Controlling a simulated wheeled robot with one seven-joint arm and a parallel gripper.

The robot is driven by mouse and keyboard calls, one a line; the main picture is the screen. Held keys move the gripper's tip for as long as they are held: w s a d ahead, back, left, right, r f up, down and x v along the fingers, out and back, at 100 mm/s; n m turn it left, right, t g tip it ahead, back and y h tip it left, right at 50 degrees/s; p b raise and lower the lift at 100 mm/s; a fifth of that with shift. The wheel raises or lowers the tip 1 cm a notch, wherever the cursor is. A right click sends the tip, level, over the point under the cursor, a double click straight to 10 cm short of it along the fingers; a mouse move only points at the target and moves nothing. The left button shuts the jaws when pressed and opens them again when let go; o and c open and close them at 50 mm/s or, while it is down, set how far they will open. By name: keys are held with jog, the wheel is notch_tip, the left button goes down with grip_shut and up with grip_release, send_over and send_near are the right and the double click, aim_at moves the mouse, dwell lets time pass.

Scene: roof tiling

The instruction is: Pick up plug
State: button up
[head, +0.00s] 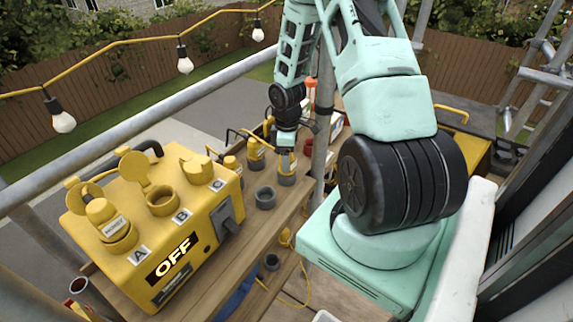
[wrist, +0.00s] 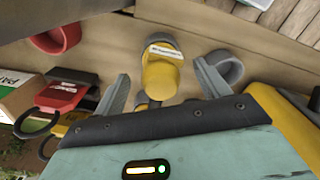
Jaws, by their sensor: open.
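A yellow plug (wrist: 160,76) with a white label and a grey end stands on the wooden shelf in the wrist view. My gripper (wrist: 165,74) is open, with one grey finger on each side of this plug. I cannot tell whether either finger touches it. In the head view my gripper (head: 287,147) points down over a yellow plug with a grey base (head: 286,179), which it partly hides. Another yellow plug (head: 255,152) stands just to its left.
A yellow power box (head: 160,225) marked OFF, with sockets A, B and C, stands at the left of the wooden plank. A grey ring (head: 265,198) lies near its right side. A vertical scaffold pole (head: 322,130) stands close beside my arm. A red ring (wrist: 55,38) lies left in the wrist view.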

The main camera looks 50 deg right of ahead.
jog(key=shift+f, duration=1.55)
jog(key=c, duration=1.2)
jog(key=shift+o, duration=0.2)
